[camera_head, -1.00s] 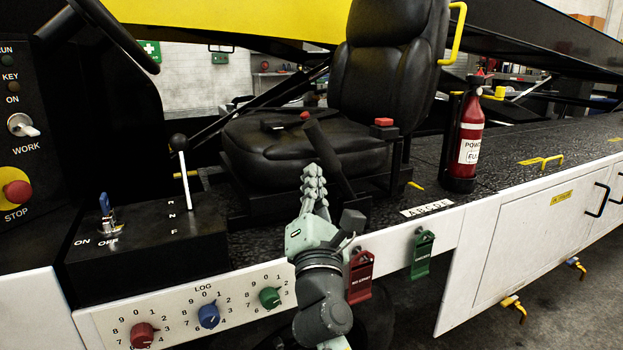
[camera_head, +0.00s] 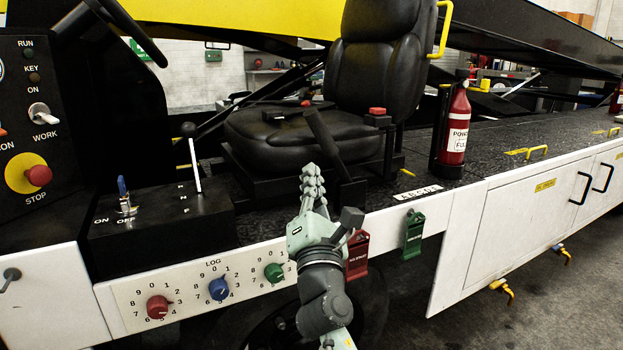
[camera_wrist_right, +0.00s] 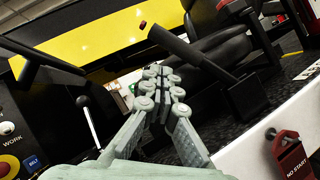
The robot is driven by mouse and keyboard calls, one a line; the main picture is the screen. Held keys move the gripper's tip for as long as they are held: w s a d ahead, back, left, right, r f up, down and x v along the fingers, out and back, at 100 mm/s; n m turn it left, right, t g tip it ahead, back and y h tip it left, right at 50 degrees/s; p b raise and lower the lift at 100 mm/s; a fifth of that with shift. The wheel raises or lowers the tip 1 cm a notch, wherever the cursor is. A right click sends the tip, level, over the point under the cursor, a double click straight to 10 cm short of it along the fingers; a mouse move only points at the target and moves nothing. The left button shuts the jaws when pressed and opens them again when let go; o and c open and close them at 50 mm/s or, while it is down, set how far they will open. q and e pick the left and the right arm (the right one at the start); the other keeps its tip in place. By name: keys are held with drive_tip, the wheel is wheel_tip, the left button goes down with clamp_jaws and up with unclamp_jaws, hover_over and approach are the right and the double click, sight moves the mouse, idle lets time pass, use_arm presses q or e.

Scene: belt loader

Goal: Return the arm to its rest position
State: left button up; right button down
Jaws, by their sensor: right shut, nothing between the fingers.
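My right gripper (camera_head: 312,180) is shut and empty, its pale green fingers pointing up in front of the black seat (camera_head: 290,135) of the loader. In the right wrist view the gripper (camera_wrist_right: 163,82) shows its fingers together with nothing held. Its arm rises from the bottom of the head view, in front of the white side panel. A black lever (camera_head: 325,138) stands behind the fingers; I cannot tell the gap between them. My left gripper is not in view.
Red (camera_head: 357,255) and green (camera_head: 413,234) tags hang on the panel right of my right arm. Red, blue and green knobs (camera_head: 219,289) sit left of it. A gear lever (camera_head: 192,160) and a fire extinguisher (camera_head: 455,130) stand on the deck. The floor at lower right is clear.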

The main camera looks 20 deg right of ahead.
drive_tip(key=s+d+f+m+g+y, duration=0.1)
drive_tip(key=s+d+f+m+g, duration=0.2)
drive_tip(key=f, duration=0.8)
drive_tip(key=s+f+m+g+y, duration=0.15)
drive_tip(key=f+m+g, duration=0.3)
drive_tip(key=f, duration=0.65)
drive_tip(key=s+d+f+m+g, duration=0.25)
drive_tip(key=f+m, duration=0.25)
drive_tip(key=f, duration=0.6)
drive_tip(key=s+a+f+m+g+y, duration=0.1)
drive_tip(key=s+f+m+g, duration=0.3)
drive_tip(key=s+f, duration=0.6)
drive_tip(key=s+a+f+m+g+y, duration=0.2)
drive_tip(key=s+f+m+g+y, duration=0.1)
drive_tip(key=s+f, duration=0.7)
drive_tip(key=shift+s+m+g, duration=0.45)
drive_tip(key=shift+m+g, duration=0.25)
drive_tip(key=shift+m, duration=0.15)
